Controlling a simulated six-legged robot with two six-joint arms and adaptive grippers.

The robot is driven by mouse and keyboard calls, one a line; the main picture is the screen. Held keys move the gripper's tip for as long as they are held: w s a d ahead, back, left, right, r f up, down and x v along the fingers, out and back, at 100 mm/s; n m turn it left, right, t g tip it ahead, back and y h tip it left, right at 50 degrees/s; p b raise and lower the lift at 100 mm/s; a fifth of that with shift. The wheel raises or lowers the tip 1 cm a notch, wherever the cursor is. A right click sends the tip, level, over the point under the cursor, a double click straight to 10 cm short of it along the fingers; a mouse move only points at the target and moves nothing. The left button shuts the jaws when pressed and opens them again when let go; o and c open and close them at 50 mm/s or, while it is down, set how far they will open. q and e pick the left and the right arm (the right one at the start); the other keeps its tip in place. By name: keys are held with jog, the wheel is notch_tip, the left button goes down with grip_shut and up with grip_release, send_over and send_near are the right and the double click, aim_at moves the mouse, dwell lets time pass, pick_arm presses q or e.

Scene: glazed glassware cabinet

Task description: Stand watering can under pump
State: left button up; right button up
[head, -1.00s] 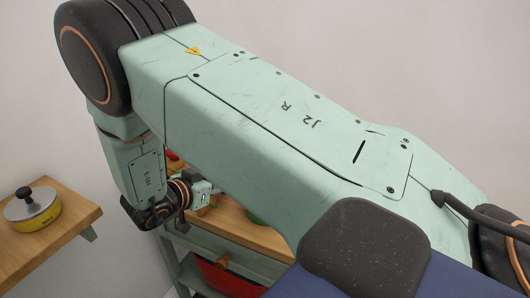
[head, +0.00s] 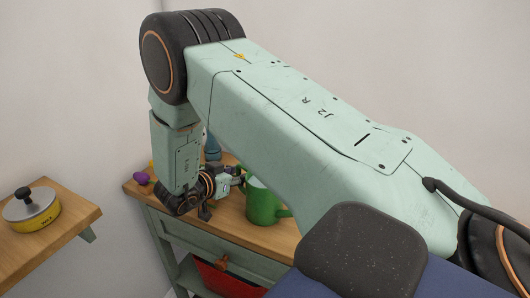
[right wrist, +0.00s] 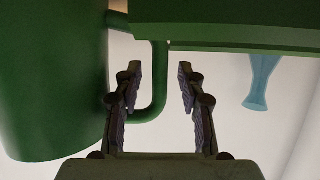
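The green watering can (head: 263,206) stands on the wooden top of the bench, partly hidden by my right arm. My right gripper (head: 239,180) is close to its left side in the head view. In the right wrist view the can's dark green body (right wrist: 50,75) fills the left. Its curved handle (right wrist: 160,75) shows between the two spread fingers of the right gripper (right wrist: 159,75). The gripper is open; I cannot tell if it touches the handle. A bluish object (head: 212,147) stands behind my arm; I cannot tell if it is the pump. My left gripper is out of view.
A yellow-sided pot with a lid (head: 33,208) sits on a wooden shelf (head: 75,215) at the left. A purple item (head: 141,178) lies on the bench's far left corner. A red bin (head: 228,282) is below the bench top. A blue flared object (right wrist: 262,80) shows in the wrist view.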

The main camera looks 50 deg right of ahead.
grip_shut()
dwell(0.7)
